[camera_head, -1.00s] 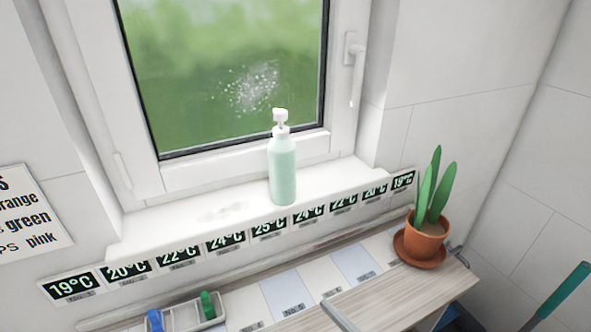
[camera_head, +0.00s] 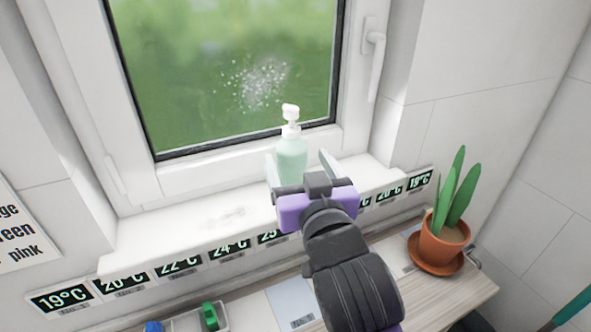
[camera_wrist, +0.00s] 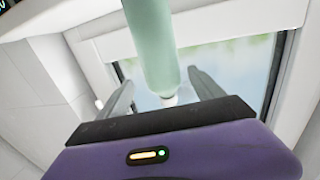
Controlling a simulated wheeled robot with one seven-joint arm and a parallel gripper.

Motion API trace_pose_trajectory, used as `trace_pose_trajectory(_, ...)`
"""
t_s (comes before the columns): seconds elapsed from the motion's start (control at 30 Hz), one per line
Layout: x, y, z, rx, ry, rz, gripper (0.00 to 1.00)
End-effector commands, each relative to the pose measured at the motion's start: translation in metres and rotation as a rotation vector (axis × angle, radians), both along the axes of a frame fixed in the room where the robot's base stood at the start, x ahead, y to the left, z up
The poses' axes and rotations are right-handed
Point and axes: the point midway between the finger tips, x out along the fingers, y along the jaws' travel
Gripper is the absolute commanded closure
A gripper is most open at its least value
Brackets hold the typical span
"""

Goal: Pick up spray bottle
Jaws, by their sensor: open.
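The spray bottle (camera_head: 291,157) is pale green with a white pump top and stands upright on the white window sill. Its lower part is hidden behind my gripper in the head view. My gripper (camera_head: 301,165) is open, with one finger on each side of the bottle as seen from the head camera. In the wrist view the bottle (camera_wrist: 154,50) shows upside down between the two open fingers (camera_wrist: 163,85). I cannot tell whether either finger touches it.
The closed window (camera_head: 225,70) is right behind the bottle. A strip of temperature labels (camera_head: 180,264) runs along the sill's front. A potted plant (camera_head: 441,244) stands on the cart top (camera_head: 458,288) at right. A small tray with blue and green items (camera_head: 209,316) is at lower left.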

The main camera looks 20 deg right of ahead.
Motion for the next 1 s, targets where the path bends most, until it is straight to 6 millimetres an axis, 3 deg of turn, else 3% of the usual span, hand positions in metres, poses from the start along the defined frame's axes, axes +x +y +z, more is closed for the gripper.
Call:
trace_pose_trajectory(0.5, 0.061, -0.008, -0.007, 0.0, 0.001, -0.001, 0.23)
trace_pose_trajectory(0.83, 0.067, -0.009, -0.009, 0.0, 0.0, 0.0, 0.23)
trace_pose_trajectory(1.0, 0.067, -0.009, -0.009, 0.0, 0.0, 0.001, 0.56)
